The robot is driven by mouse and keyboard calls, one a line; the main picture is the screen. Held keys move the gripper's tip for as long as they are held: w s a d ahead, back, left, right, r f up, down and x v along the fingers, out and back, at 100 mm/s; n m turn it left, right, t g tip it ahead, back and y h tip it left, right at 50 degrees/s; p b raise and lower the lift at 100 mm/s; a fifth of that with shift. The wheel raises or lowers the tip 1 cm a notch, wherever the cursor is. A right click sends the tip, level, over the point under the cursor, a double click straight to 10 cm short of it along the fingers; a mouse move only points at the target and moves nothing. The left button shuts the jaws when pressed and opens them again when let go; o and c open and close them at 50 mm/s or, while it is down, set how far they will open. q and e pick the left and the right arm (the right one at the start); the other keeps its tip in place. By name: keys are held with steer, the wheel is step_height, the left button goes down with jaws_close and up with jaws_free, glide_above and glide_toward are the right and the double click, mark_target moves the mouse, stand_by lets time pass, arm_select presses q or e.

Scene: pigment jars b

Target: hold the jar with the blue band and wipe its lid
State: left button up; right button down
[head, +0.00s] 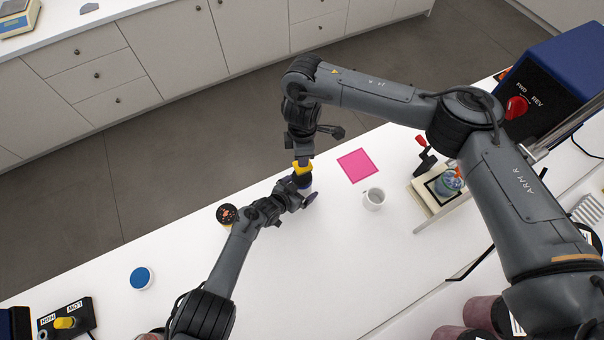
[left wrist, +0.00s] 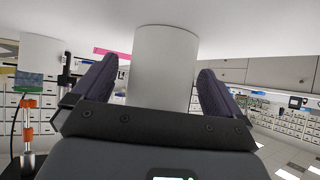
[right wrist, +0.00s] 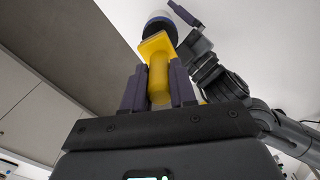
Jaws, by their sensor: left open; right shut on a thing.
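A pale jar with a dark blue band (head: 304,184) is at the middle of the white table; in the right wrist view its dark blue and white part (right wrist: 160,22) shows past the yellow tool. My left gripper (head: 302,198) is open beside it; in the left wrist view a plain pale cylinder (left wrist: 165,75), likely this jar, stands between the spread fingers with gaps on both sides. My right gripper (right wrist: 158,90) is shut on the handle of a yellow wiping tool (right wrist: 157,50), held right over the jar (head: 302,167). The lid is mostly hidden; I cannot tell whether the tool touches it.
A black-topped jar with orange marks (head: 227,214) stands left of my left gripper, and a blue-topped one (head: 140,278) is farther left. The table between the left jars and the mug is mostly clear.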

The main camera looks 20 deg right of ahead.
arm_select(q)
steer(key=shift+s+a+r, duration=0.1)
steer(key=v, duration=1.1)
steer(key=shift+s+a, duration=0.2)
steer(key=shift+a, duration=0.05)
steer(key=shift+r, duration=0.15)
stand_by(0.4)
